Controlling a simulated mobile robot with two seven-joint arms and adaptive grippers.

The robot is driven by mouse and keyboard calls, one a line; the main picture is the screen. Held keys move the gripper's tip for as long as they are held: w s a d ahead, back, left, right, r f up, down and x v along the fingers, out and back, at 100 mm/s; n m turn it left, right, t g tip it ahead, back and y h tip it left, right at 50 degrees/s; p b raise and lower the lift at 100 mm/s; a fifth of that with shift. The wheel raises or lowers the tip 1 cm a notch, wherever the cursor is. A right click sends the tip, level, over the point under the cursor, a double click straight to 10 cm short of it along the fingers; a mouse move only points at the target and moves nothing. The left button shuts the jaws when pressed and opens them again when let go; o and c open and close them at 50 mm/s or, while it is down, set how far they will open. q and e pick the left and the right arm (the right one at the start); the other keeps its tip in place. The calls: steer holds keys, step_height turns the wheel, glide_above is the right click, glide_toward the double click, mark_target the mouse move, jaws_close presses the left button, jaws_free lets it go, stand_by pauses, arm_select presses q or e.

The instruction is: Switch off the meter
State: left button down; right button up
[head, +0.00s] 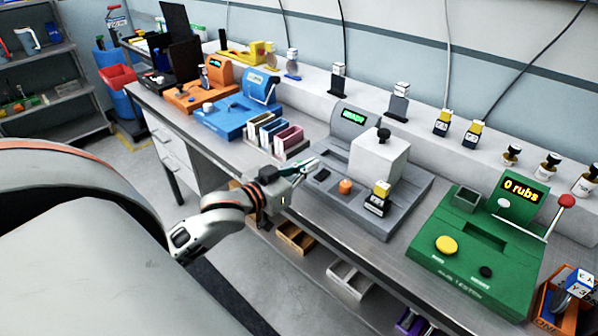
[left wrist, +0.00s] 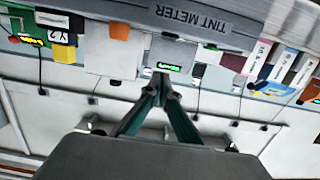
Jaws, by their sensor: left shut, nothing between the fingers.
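The meter is a grey device (head: 390,206) on the bench with a lit green display (head: 353,117), a white box with a black knob (head: 384,135) on top, an orange button (head: 345,186) and a small black switch (head: 322,174) at its front left. In the left wrist view its front edge reads TINT METER (left wrist: 190,18), and the orange button (left wrist: 119,30) and display (left wrist: 168,67) show too. My left gripper (head: 315,163) is shut and empty, its tips close to the black switch. I cannot tell whether they touch it. My left gripper also shows in the wrist view (left wrist: 160,80). My right gripper is not in view.
A yellow-and-black stamp-like block (head: 378,198) stands on the meter's right front. A green rub tester (head: 475,255) stands to the right. Coloured slotted holders (head: 275,135) and blue (head: 225,118) and orange (head: 195,92) devices stand to the left. Open bins lie below the bench.

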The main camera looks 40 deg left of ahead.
mark_target(319, 178)
arm_select(q)
steer(key=w, duration=0.2)
steer(key=w+f, duration=0.1)
steer(key=w, duration=0.1)
steer(key=shift+d, duration=0.2)
step_height(319, 178, down, 2)
steer(key=shift+w+f+b, duration=0.1)
steer(key=shift+f+b, duration=0.1)
steer(key=shift+b, duration=0.1)
steer(key=shift+f, duration=0.55)
steer(key=shift+w, duration=0.1)
